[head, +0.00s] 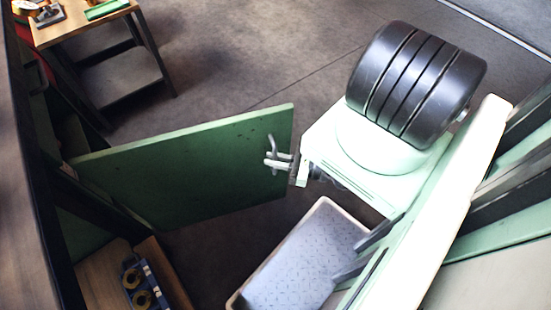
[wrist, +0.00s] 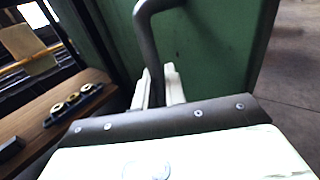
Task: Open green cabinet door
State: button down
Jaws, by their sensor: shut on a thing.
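The green cabinet door (head: 190,170) stands swung well open in the head view, its free edge toward the right. Its grey bar handle (head: 271,146) is on the face near that free edge. My gripper (head: 280,160) is at the handle, with its fingers shut around it. In the wrist view the door (wrist: 215,45) fills the upper middle and the handle (wrist: 150,40) runs down between the two pale fingers of my gripper (wrist: 158,90). The lower end of the handle is hidden behind my gripper's body.
Inside the open cabinet a wooden shelf (head: 105,275) holds a blue block with brass rings (head: 143,288). A wooden-topped table (head: 85,22) with a lower shelf stands at the upper left. Dark floor is clear beyond the door.

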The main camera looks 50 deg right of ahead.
jog(key=c, duration=1.6)
grip_release()
jog(key=shift+o, duration=0.2)
jog(key=v, duration=1.7)
jog(key=shift+s+b, duration=0.15)
jog(key=shift+b, duration=0.3)
jog(key=shift+r, duration=0.1)
